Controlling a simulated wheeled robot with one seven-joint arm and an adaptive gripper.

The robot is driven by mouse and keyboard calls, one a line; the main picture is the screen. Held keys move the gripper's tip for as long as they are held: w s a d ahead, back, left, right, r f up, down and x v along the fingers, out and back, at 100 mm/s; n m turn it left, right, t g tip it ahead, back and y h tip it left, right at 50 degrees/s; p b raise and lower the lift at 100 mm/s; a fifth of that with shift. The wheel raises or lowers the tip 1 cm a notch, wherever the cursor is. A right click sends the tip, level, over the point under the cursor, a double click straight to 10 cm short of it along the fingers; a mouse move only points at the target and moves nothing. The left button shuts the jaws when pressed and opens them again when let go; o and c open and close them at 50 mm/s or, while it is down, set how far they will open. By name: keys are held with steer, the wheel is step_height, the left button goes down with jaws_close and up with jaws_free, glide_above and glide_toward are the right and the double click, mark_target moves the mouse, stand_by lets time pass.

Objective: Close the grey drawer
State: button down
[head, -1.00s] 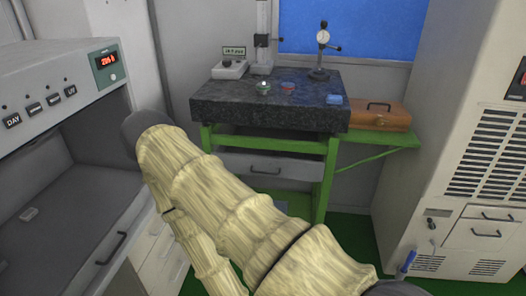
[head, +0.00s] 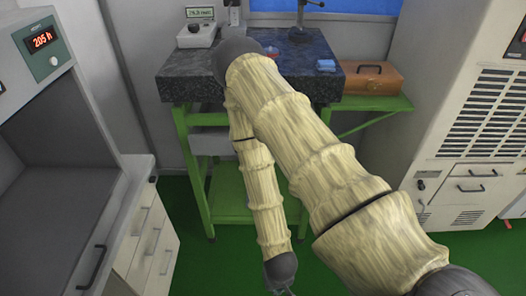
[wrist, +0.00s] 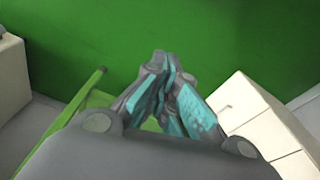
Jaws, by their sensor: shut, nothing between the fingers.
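A grey drawer front (head: 209,143) shows under the granite-topped green stand in the head view. My arm hides most of it, including its handle, and I cannot tell how far it stands out. My gripper (wrist: 163,62) is shut and empty in the wrist view, with its fingers over the green floor. In the head view, only its base end shows at the bottom edge, well in front of the stand and apart from the drawer.
The green stand (head: 196,190) carries a dark granite slab (head: 184,88) and a brown case (head: 370,79). White drawers (head: 152,238) stand at left and show at right in the wrist view (wrist: 262,122). A large white cabinet (head: 445,110) stands at right. Green floor lies between.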

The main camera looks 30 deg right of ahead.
steer(key=w+d+r+m+t+h, duration=0.1)
steer(key=w+d+r+m, duration=0.25)
steer(key=w+m, duration=0.4)
steer(key=w+d+r+m+t+h, duration=0.1)
steer(key=w+d+r+m, duration=0.1)
steer(key=w+r+m, duration=0.5)
steer(key=w+d+r+m+h, duration=0.1)
steer(key=w+d+r+m, duration=0.1)
steer(key=w+m, duration=0.5)
steer(key=w+d+r+m+y+b, duration=0.1)
steer(key=w+r+m, duration=0.4)
steer(key=r+m, duration=0.45)
steer(key=w+d+r+m+y+b, duration=0.1)
steer(key=w+r+m, duration=0.4)
steer(key=r+m, duration=0.4)
steer(key=w+d+f+n+p, duration=0.1)
steer(key=w+d+f+p, duration=0.1)
steer(key=w+f, duration=0.3)
steer(key=shift+w+d+f+g+p, duration=0.15)
steer(key=shift+d+f+g+p, duration=0.35)
steer(key=shift+f, duration=1.8)
steer(key=shift+d, duration=0.1)
